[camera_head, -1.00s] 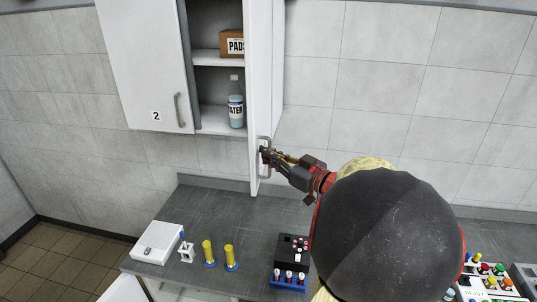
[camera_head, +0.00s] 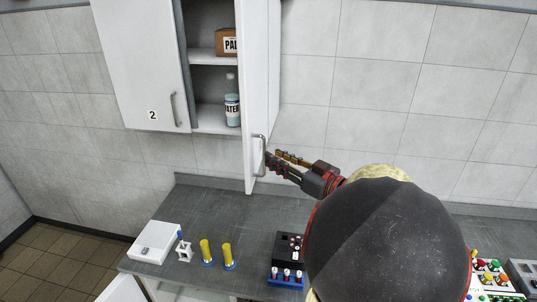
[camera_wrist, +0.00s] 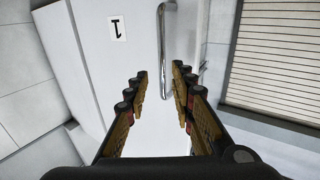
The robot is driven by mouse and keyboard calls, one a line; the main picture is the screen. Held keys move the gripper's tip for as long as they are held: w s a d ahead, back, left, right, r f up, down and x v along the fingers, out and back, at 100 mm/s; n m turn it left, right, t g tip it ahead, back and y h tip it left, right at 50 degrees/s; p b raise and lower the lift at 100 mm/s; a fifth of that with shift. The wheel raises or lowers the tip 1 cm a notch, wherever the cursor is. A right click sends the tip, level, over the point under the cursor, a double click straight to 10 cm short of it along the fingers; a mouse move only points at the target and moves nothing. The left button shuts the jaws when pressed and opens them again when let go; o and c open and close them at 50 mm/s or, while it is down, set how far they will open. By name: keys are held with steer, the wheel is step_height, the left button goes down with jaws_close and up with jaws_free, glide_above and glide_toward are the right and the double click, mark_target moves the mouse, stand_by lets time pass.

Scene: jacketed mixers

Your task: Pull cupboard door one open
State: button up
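Cupboard door one (camera_head: 257,90) stands wide open and shows nearly edge-on in the head view, with the shelves to its left exposed. In the wrist view its white face (camera_wrist: 190,130) carries a label "1" (camera_wrist: 117,28) and an upright metal handle (camera_wrist: 163,50). The handle also shows near the door's lower end in the head view (camera_head: 260,155). My gripper (camera_head: 274,156) is open just right of the handle, apparently clear of it.
Cupboard door two (camera_head: 140,65) is shut on the left. A box (camera_head: 228,43) and a water bottle (camera_head: 232,108) stand on the shelves. The counter (camera_head: 215,205) below holds a white device (camera_head: 157,242), yellow cylinders (camera_head: 227,255) and a tube rack (camera_head: 286,279).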

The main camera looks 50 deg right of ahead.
steer(key=s, duration=0.7)
steer(key=shift+a, duration=0.25)
